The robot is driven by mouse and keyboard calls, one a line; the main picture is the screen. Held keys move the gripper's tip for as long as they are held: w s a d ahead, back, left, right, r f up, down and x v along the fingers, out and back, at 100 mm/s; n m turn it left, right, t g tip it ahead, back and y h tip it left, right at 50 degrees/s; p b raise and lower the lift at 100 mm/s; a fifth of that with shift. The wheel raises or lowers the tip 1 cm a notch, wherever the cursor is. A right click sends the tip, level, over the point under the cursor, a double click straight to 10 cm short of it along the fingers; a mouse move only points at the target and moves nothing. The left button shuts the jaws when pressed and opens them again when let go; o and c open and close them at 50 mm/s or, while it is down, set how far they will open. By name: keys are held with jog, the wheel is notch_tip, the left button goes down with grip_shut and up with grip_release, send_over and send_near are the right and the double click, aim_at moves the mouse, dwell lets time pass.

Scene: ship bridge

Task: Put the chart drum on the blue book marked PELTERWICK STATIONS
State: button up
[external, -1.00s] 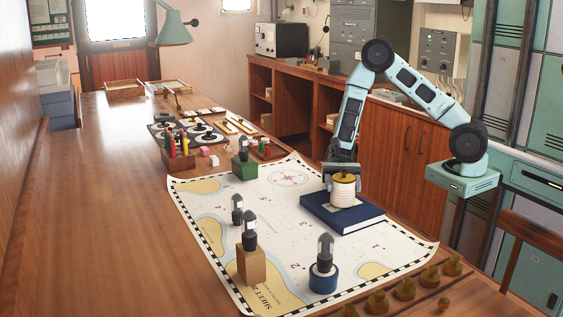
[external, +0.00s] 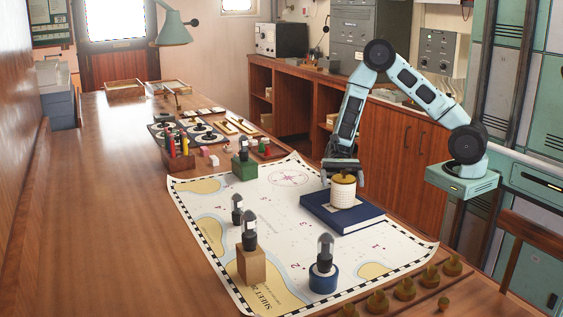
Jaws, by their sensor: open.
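The chart drum (external: 342,193), a white cylinder with a brass-coloured top, stands upright on the blue book (external: 330,219). The book lies flat on the right side of the chart sheet; its lettering is not readable from here.
The chart (external: 281,225) carries a lamp on a green base (external: 244,168), one on a wooden block (external: 250,262), one on a blue base (external: 323,277) and a small dark one (external: 237,210). Several brass knobs (external: 405,288) line the front right edge. The table's left is clear.

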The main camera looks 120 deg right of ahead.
jog(key=b+v, duration=0.1)
jog(key=v, duration=0.8)
jog(key=shift+s, duration=0.1)
jog(key=shift+a+r, duration=0.25)
jog(key=a+r+n+g+h+p, duration=0.1)
jog(key=a+r+n+g+p, duration=0.3)
jog(key=a+r+n+g, duration=0.45)
jog(key=s+a+f+n+h+b, duration=0.2)
jog(key=s+a+f+n+h, duration=0.2)
jog(key=s+a+n+h, duration=0.3)
jog(key=s+a+f+n+h+b, duration=0.2)
jog(key=s+a+f+n+h, duration=0.2)
jog(key=s+a+n, duration=0.8)
jog(key=shift+a+f+n+g+h, duration=0.15)
jog(key=shift+a+n+g+h, duration=0.2)
jog(key=shift+a+n+h, duration=2.7)
